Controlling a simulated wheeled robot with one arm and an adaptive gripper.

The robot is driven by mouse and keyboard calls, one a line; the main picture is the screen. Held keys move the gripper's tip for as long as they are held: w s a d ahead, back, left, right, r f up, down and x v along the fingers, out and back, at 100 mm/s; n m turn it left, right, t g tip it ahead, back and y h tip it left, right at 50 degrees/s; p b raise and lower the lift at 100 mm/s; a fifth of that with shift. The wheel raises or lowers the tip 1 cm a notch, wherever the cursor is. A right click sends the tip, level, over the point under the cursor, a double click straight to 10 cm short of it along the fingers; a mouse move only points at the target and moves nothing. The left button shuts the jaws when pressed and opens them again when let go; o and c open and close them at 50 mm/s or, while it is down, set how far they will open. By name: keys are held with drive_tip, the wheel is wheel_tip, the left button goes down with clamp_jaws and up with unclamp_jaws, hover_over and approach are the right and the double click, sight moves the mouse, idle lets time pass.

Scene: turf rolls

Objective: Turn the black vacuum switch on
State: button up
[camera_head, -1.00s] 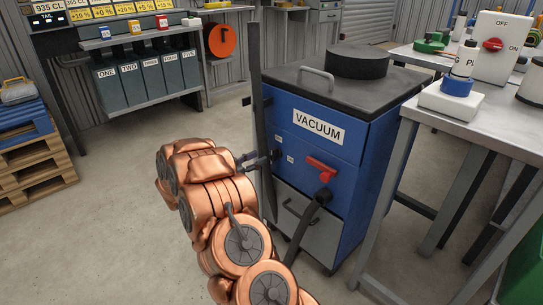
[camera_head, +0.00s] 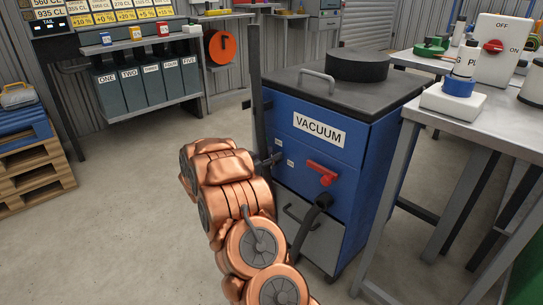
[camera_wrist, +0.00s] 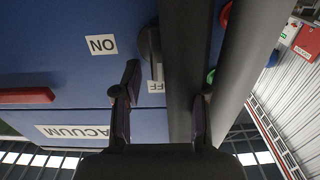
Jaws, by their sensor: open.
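The blue vacuum unit (camera_head: 335,160) stands ahead with a dark lid and a VACUUM label. In the wrist view its blue side (camera_wrist: 50,75) appears upside down. The black switch (camera_wrist: 151,45) lies there beside an ON label (camera_wrist: 102,45), its lower end close to an OFF label (camera_wrist: 157,87). The switch is too small or hidden to make out in the head view. My gripper (camera_wrist: 163,90) is open, one finger just below the switch in the picture and the other over a dark post. Contact cannot be told. In the head view my gripper (camera_head: 274,159) is at the unit's left front edge.
The dark upright post (camera_head: 256,90) stands close by my gripper. A red handle (camera_head: 322,172) and a black hose (camera_head: 308,217) are on the unit's front. A metal table (camera_head: 490,125) with bottles and an ON/OFF box is at right.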

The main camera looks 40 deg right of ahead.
sight(283, 160)
clamp_jaws()
idle(0.5)
drive_tip(key=shift+s+f+m+b, duration=0.45)
drive_tip(key=shift+m+b, duration=1.2)
drive_tip(key=shift+m, duration=1.3)
drive_tip(key=shift+s+f+m+b, duration=0.4)
drive_tip(key=shift+m+b, duration=1.25)
drive_tip(key=shift+m, duration=1.35)
drive_tip(key=shift+s+f+m+b, duration=0.45)
drive_tip(key=shift+m+b, duration=1.2)
drive_tip(key=shift+m, duration=1.3)
unclamp_jaws()
